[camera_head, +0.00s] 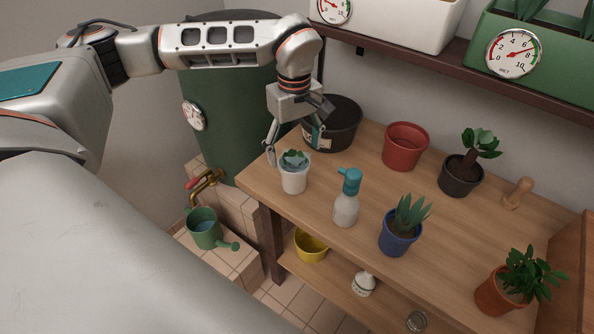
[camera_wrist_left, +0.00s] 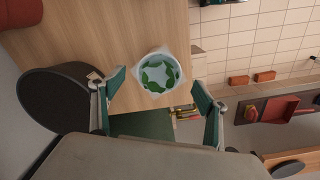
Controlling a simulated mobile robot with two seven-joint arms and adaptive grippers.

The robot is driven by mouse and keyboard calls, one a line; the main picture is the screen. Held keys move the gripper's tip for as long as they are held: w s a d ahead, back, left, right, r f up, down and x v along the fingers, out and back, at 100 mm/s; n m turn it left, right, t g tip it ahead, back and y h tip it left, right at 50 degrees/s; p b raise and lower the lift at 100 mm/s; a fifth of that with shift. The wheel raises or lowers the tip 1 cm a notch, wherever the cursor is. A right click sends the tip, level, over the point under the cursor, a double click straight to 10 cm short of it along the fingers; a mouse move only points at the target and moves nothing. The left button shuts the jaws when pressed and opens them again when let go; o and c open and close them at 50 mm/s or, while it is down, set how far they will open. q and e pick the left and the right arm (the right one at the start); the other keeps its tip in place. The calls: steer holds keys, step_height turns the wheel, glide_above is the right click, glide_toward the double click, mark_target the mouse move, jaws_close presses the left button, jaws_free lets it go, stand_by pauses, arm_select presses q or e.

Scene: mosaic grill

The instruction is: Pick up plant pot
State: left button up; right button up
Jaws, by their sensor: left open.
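A small white plant pot (camera_head: 294,183) with a green succulent stands upright near the left end of the wooden workbench (camera_head: 330,190). My left gripper (camera_head: 293,150) is open just above and behind this pot, pointing down, with nothing between its fingers. In the left wrist view the white pot (camera_wrist_left: 160,54) appears between and slightly beyond the two green-padded fingertips (camera_wrist_left: 160,88), which look apart from it. Other potted plants stand on the bench: one in a blue pot (camera_head: 398,244), one in a dark pot (camera_head: 459,181) and one in a terracotta pot (camera_head: 496,302). My right gripper is not in view.
A large black pot (camera_head: 345,127) stands close behind the left gripper, and an empty red pot (camera_head: 405,146) is beside it. A spray bottle (camera_head: 347,205) stands right of the white pot. A shelf (camera_head: 455,58) with planters overhangs the back. A green watering can (camera_head: 205,229) sits lower left.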

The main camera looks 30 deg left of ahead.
mark_target(294, 161)
arm_select(q)
steer(key=f, duration=0.5)
steer(key=shift+w+a+f, duration=0.15)
steer(key=shift+a+f, duration=0.05)
steer(key=shift+f, duration=0.15)
steer(key=c, duration=1.5)
steer(key=shift+c, duration=0.6)
steer(key=shift+r, duration=0.15)
